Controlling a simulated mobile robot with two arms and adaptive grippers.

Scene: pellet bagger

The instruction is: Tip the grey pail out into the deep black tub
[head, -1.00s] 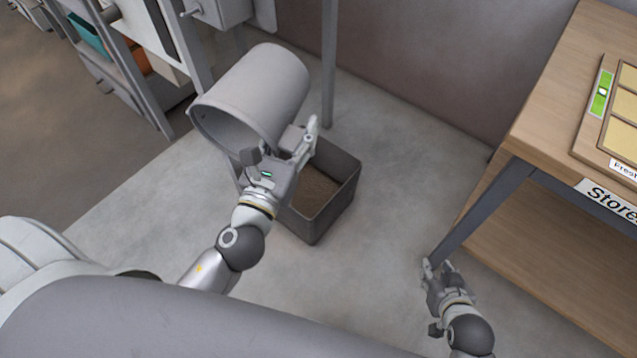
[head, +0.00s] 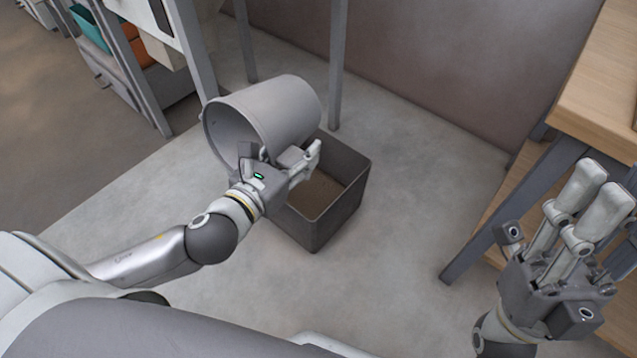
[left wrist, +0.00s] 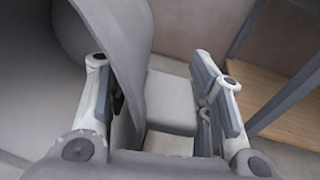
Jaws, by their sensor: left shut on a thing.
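The grey pail (head: 275,108) lies tilted on its side in the air, its mouth facing left in the head view. My left gripper (head: 283,160) is shut on the pail's wall near the rim; the wall also shows between the fingers in the left wrist view (left wrist: 122,60). The deep black tub (head: 335,215) stands on the floor, below and to the right of the pail, with brown grainy material inside. The pail and gripper hide its left part. The pail's contents do not show. My right gripper (head: 590,215) is at the right, away from both; its finger opening is unclear.
A wooden table (head: 600,95) with a grey leg (head: 510,215) stands at the right. Grey posts (head: 338,60) rise behind the tub, and a shelf frame (head: 120,65) with coloured bins stands at upper left. Floor right of the tub is clear.

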